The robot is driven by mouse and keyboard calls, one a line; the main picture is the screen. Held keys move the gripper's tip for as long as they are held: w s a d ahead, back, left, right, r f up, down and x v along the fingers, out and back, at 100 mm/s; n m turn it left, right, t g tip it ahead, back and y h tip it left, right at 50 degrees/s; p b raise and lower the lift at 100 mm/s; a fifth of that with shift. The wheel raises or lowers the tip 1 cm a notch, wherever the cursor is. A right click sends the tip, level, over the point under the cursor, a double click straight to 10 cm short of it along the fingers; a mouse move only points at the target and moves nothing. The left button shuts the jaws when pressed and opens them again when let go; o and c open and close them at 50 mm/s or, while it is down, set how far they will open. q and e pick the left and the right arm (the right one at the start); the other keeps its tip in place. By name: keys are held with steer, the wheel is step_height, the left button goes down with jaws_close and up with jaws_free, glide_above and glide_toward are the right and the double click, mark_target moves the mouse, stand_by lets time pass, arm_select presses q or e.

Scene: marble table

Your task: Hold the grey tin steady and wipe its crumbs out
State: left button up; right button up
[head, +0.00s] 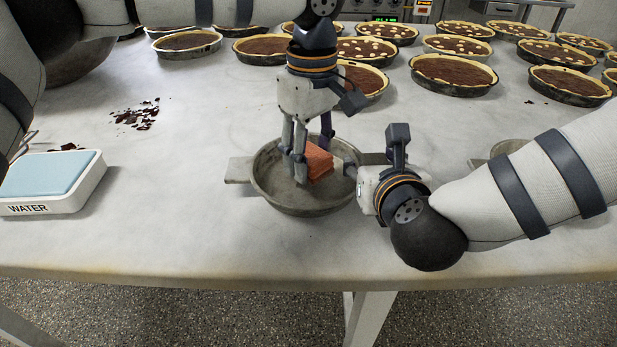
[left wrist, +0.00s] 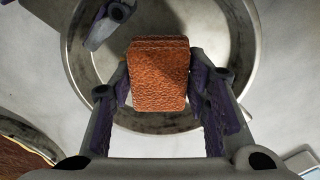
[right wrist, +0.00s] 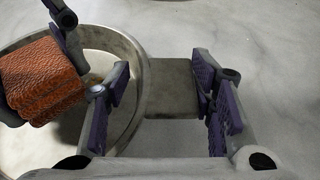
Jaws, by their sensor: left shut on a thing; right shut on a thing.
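The round grey tin (head: 262,186) stands on the marble table near the front edge, with flat tabs at its left and right. My left gripper (head: 308,160) points down into the tin, shut on a reddish-brown sponge block (head: 319,163); the sponge also shows between its fingers in the left wrist view (left wrist: 158,75). My right gripper (head: 352,168) is at the tin's right side, shut on the tin, with the right tab (right wrist: 172,88) between its fingers in the right wrist view. The sponge and fingers hide part of the tin's floor; I cannot clearly make out crumbs in it.
A white tray marked WATER with a pale blue top (head: 50,180) stands at the left. Dark crumbs (head: 137,115) lie on the table behind it. Several filled pies (head: 453,75) stand along the back. Another tin (head: 507,148) is partly hidden behind my right arm.

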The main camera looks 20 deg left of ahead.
arm_select(q)
steer(key=shift+f, duration=0.8)
arm_select(e)
steer(key=shift+f, duration=0.25)
arm_select(q)
steer(key=shift+f, duration=0.2)
